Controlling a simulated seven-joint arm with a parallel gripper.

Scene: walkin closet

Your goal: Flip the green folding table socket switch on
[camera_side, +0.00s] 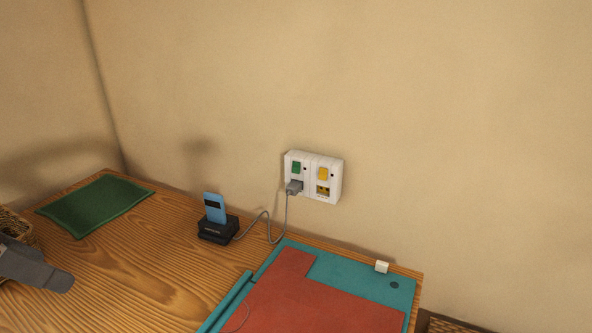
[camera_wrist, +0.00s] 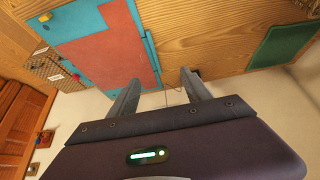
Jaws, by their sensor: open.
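A white double socket (camera_side: 333,179) is on the beige wall behind the table. Its left half has a green rocker switch (camera_side: 296,167), with a grey plug (camera_side: 294,187) in the outlet below. The right half has a yellow switch (camera_side: 323,173) above an empty-looking outlet. Whether the green switch is on or off is too small to tell. My gripper (camera_wrist: 160,88) is open and empty in the wrist view, its two fingers apart. In the side view a grey part of it (camera_side: 38,266) shows at the left edge, well away from the socket.
A blue device (camera_side: 215,207) stands in a black dock (camera_side: 217,232), its cable running to the plug. A teal and red board (camera_side: 395,293) lies at the front right with a small white block (camera_side: 381,267). A green cloth (camera_side: 97,205) and wicker basket (camera_side: 15,224) are left.

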